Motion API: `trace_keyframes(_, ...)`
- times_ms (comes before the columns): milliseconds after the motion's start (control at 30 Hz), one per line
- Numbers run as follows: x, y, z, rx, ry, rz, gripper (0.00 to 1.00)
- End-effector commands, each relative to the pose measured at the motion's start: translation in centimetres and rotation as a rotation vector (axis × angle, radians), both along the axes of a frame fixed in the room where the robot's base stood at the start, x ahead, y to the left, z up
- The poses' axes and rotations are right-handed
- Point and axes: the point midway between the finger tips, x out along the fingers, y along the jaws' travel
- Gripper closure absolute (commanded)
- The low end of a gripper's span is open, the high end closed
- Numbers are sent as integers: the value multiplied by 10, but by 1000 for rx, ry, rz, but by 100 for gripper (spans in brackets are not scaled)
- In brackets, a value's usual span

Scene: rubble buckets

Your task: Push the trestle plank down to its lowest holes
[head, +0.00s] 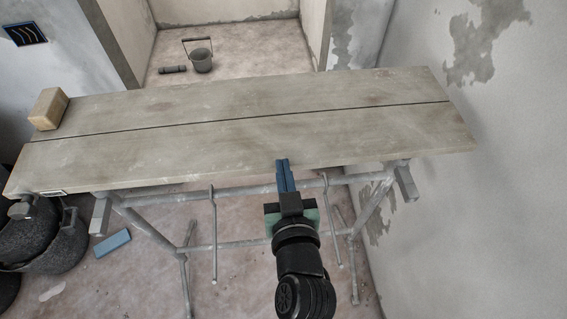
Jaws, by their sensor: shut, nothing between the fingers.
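The trestle plank (240,129) is a long grey-brown board of two strips with a dark gap between them. It lies across a grey metal trestle frame (255,190) and fills the middle of the head view. My gripper (282,162) is shut and empty, with blue fingers. Its tips are at the plank's front edge, right of the middle. I cannot tell whether they touch it. The holes of the trestle legs are too small or hidden to make out.
A tan block (48,108) sits on the plank's left end. Black buckets (30,240) stand below left, near a blue block (112,242) on the floor. A small grey bucket (202,60) and a dark cylinder (172,69) lie beyond the plank. A wall (500,200) closes the right side.

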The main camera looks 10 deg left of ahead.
Motion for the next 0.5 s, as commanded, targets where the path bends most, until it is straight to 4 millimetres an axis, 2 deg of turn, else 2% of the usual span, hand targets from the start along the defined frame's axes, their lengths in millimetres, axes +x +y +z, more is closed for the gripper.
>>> trace_keyframes(33,-1,0,-25,-2,9,2,100)
trace_keyframes(300,-1,0,-86,-2,10,2,100)
trace_keyframes(500,-1,0,-121,-1,9,2,100)
